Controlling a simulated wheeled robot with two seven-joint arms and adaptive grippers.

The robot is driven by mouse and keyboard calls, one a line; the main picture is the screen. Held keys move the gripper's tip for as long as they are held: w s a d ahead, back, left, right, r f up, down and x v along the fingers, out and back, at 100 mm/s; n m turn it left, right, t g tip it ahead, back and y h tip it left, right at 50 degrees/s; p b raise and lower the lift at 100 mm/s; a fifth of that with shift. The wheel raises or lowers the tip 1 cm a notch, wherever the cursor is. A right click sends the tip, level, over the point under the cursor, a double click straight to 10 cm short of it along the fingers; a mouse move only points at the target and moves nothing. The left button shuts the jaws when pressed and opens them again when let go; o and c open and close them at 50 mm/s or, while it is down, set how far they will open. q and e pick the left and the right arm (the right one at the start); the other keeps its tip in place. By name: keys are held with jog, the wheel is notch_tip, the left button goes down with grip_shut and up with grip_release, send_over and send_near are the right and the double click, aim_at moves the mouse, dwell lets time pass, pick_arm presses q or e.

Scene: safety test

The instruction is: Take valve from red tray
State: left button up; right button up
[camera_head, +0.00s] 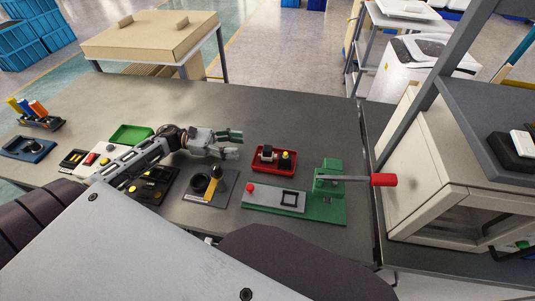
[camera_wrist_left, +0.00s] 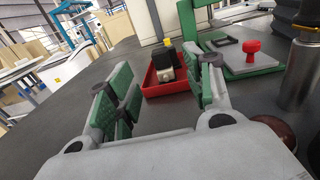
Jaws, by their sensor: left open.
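The red tray (camera_head: 273,171) lies on the grey table, right of my left gripper. It holds two small parts: a dark and pale one (camera_head: 267,153), and a black one with a yellow top (camera_head: 286,161). I cannot tell for certain which is the valve. In the left wrist view the red tray (camera_wrist_left: 165,91) is ahead between the fingers, with a pale and black part (camera_wrist_left: 164,67) and a yellow top (camera_wrist_left: 168,42) inside. My left gripper (camera_head: 236,143) is open and empty, just left of the tray and apart from it. My right gripper is out of view.
A green press fixture (camera_head: 328,190) with a red-ended lever (camera_head: 383,180) stands right of the tray. A grey plate with a black and yellow device (camera_head: 208,187) lies in front of my left gripper. A green tray (camera_head: 130,134) lies to the left. The table behind the tray is clear.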

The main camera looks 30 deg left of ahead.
aim_at(264, 147)
pick_arm(q)
jog(key=x, duration=0.3)
jog(key=shift+w+d, duration=0.15)
jog(key=shift+d, duration=0.05)
jog(key=shift+w+d, duration=0.2)
jog(key=shift+d, duration=0.6)
jog(key=shift+w+d+r, duration=0.1)
jog(key=shift+w+d, duration=0.15)
jog(key=shift+d, duration=0.3)
jog(key=shift+p+x, duration=0.45)
jog(key=shift+x, duration=1.45)
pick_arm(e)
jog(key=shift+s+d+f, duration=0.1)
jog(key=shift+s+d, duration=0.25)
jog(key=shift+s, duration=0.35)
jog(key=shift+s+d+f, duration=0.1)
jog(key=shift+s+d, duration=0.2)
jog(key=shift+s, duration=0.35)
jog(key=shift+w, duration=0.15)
